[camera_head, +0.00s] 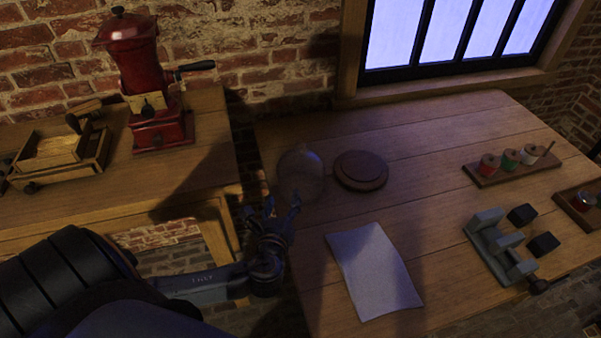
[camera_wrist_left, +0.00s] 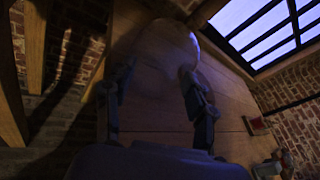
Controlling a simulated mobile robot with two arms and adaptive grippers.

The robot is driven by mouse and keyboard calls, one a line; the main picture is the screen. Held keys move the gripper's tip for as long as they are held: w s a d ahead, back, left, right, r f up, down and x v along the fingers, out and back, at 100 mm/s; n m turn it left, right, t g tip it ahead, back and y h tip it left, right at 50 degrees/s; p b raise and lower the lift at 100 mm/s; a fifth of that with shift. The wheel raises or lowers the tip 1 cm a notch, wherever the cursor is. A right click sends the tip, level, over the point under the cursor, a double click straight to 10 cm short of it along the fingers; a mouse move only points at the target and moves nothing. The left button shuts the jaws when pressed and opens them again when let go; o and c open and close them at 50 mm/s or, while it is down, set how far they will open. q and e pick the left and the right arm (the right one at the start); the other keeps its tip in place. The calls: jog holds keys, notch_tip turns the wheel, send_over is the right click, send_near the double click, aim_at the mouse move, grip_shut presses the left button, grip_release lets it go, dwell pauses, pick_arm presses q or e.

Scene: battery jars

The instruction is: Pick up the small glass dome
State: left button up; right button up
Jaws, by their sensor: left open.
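The small glass dome (camera_head: 300,170) stands on the right-hand table, near its left edge. It is clear and hard to make out against the wood. It also shows in the left wrist view (camera_wrist_left: 160,55), ahead of the fingers and partly overlapped by them. My left gripper (camera_head: 272,208) is open and just in front of the dome in the head view. Its two fingers show in the left wrist view (camera_wrist_left: 155,85), one on each side of the dome's lower part. I cannot tell whether they touch the glass. My right gripper is not in view.
A round wooden base (camera_head: 361,170) lies right of the dome. A white sheet (camera_head: 374,272), a grey vise (camera_head: 497,248) and a rack of spools (camera_head: 512,164) are further right. A red grinder (camera_head: 135,85) stands on the left table. The table behind the round base is clear.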

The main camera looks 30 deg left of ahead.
pick_arm(q)
notch_tip(320, 180, up, 4)
jog(key=w+m+t+h, duration=0.1)
jog(key=w+m+t, duration=0.2)
jog(key=m, duration=0.3)
send_near(300, 145)
jog(key=w, duration=0.1)
jog(key=w+a, duration=0.1)
jog(key=w+f, duration=0.1)
jog(key=shift+w+a+p, duration=0.3)
jog(key=shift+w+p, duration=0.05)
jog(key=shift+w, duration=0.05)
jog(key=shift+w+a, duration=0.15)
jog(key=shift+w, duration=0.3)
jog(key=p+x, duration=0.1)
jog(key=x, duration=0.4)
jog(key=shift+f, duration=0.1)
grip_shut()
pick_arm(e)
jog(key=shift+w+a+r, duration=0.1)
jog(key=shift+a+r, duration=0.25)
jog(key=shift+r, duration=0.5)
